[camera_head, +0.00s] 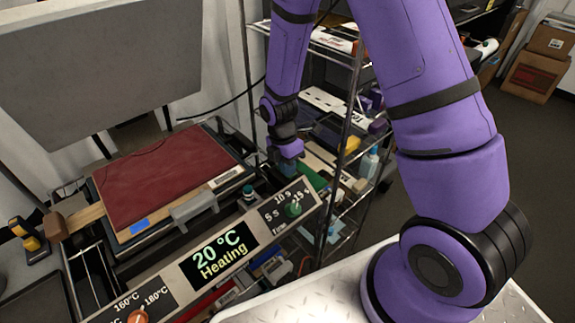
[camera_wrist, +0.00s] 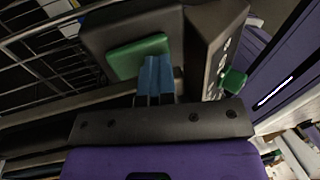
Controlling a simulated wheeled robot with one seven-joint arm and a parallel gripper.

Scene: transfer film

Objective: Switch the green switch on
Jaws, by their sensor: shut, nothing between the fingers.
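The green switch (camera_wrist: 138,57) is a flat green plate on a dark box in the wrist view. My gripper (camera_wrist: 157,72) has blue fingers, shut together with nothing between them. The fingertips overlap the right edge of the green plate in the picture; I cannot tell whether they touch it. In the head view my gripper (camera_head: 287,162) hangs behind the right end of the control panel. Whether the switch is tilted to on or off is hard to tell.
The control panel (camera_head: 178,278) has a 20 °C Heating display (camera_head: 219,252), a green time dial (camera_head: 293,209), and an orange temperature dial (camera_head: 138,315). A heat press with a red cloth (camera_head: 160,175) stands left. A wire shelf (camera_head: 350,100) stands close behind my gripper.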

